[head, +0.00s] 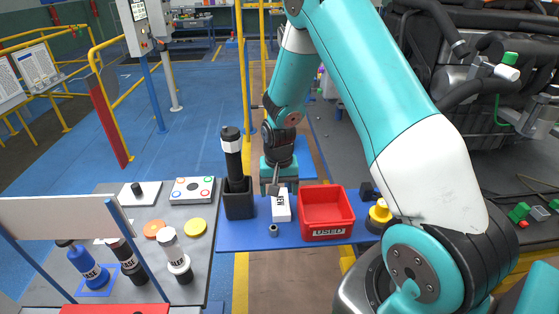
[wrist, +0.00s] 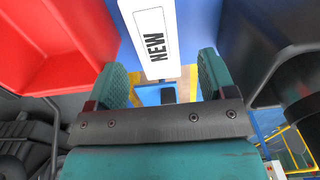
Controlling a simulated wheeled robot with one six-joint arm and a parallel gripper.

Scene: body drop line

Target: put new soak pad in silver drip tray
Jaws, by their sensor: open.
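A white box marked NEW (head: 281,209) stands on the blue shelf, just below my gripper (head: 279,187). In the wrist view the NEW box (wrist: 148,38) lies ahead of my gripper (wrist: 162,66), in line with the gap between its two green fingers. The fingers are apart with nothing gripped, and I cannot tell how close they are to the box. I cannot make out a separate soak pad, nor whether one lies in the box. I cannot identify a silver drip tray in either view.
A red bin marked USED (head: 327,232) stands right of the box, and a black holder (head: 238,205) with a black bottle (head: 232,155) stands left. A grey table (head: 200,235) at left carries bottles and coloured discs. A yellow-and-black object (head: 380,212) sits right of the bin.

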